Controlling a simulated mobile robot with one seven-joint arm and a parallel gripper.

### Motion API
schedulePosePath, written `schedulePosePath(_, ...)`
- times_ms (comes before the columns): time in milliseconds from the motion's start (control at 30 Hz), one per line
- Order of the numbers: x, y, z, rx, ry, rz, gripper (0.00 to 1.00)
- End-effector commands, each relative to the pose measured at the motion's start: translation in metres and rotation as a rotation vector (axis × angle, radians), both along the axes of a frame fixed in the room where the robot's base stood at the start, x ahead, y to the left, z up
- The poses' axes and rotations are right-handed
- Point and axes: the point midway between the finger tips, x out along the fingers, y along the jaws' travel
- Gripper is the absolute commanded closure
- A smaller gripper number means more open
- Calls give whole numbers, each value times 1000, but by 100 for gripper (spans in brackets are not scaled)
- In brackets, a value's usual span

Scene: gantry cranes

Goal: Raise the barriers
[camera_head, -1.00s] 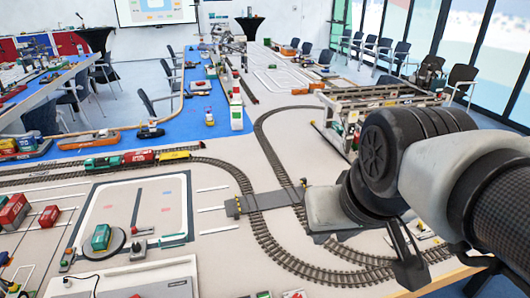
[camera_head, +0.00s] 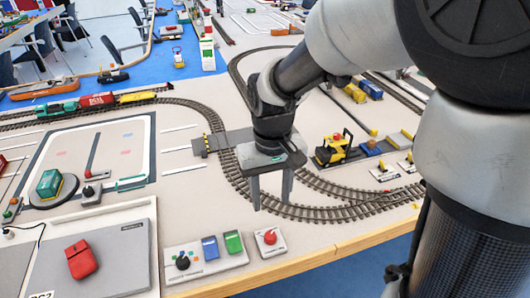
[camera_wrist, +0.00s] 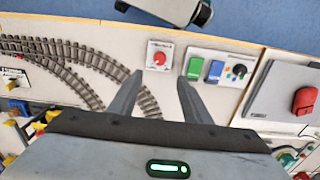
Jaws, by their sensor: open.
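The level crossing (camera_head: 228,141) is a grey plate across the curved track. A small yellow-and-black striped piece (camera_head: 207,143) stands at its left edge; I cannot make out whether its barrier is up or down. My gripper (camera_head: 271,203) points down with its fingers apart and empty, above the track near the front edge. It hides the crossing's right part. A small box with a red knob (camera_head: 270,237) lies just in front of the fingers. In the wrist view this red knob (camera_wrist: 159,57) shows between and beyond the fingertips, apart from them.
A panel (camera_head: 205,258) with a black knob, a blue switch and a green switch lies left of the red-knob box. A grey plate with a red mouse-like thing (camera_head: 82,259) is farther left. The wooden table edge (camera_head: 330,255) is close.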

Motion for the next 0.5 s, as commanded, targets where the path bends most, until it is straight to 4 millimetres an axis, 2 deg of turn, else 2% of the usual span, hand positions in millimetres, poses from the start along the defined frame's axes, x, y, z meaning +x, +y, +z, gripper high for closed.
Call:
schedulePosePath(33, -1, 0, -16, -1, 5, 0, 56)
schedulePosePath(100, -1, 0, -31, -2, 6, 0, 56)
schedulePosePath(500, -1, -1, -114, -1, 4, -1, 56)
